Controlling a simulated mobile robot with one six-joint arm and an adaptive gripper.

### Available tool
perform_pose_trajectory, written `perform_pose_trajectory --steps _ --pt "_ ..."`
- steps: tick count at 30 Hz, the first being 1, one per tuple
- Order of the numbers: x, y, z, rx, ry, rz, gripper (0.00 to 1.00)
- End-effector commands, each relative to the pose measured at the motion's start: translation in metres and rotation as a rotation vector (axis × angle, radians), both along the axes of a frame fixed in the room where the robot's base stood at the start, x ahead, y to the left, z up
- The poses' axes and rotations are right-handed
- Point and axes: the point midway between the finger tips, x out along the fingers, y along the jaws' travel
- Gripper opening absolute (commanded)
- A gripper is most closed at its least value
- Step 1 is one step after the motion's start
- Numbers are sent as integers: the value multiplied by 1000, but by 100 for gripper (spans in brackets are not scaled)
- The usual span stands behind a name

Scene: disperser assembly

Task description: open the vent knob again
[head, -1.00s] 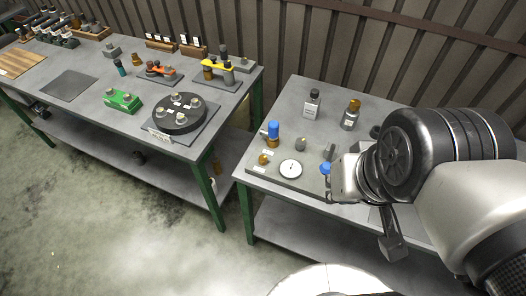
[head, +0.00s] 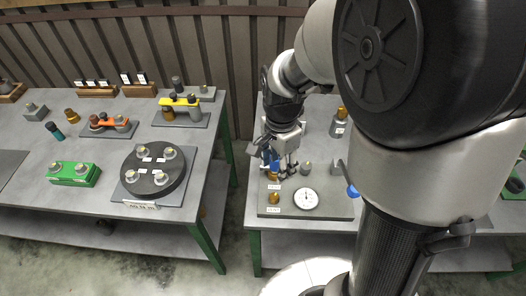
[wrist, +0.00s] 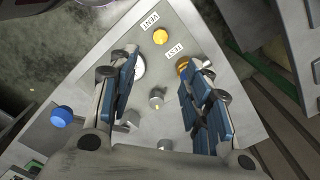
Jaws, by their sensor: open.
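The vent knob (head: 274,198) is a small brass-yellow knob at the left front of the grey panel (head: 330,209). It also shows in the wrist view (wrist: 160,37) beside the VENT label (wrist: 150,21), beyond my fingertips and apart from them. My gripper (head: 280,172) is open and points down over the panel's back left, behind the knob. In the wrist view my gripper (wrist: 157,75) has its fingers spread with nothing between them at the tips. A brass fitting (wrist: 182,65) beside the TEST label (wrist: 173,51) is partly hidden by the right finger.
A white dial gauge (head: 306,199) sits right of the vent knob. A short grey post (wrist: 156,98) stands between my fingers' lines, below the tips. A blue knob (head: 352,191) is at the panel's right. A brass-topped bottle (head: 339,122) stands behind.

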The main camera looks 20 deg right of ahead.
Motion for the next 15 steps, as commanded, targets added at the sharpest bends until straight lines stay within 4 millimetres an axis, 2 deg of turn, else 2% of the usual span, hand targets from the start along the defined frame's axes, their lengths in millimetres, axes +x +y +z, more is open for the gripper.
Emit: perform_pose_trajectory --steps 1,15 --pt "-1 0 -13 0 3 1 45" --pt "-1 0 -115 1 4 3 45"
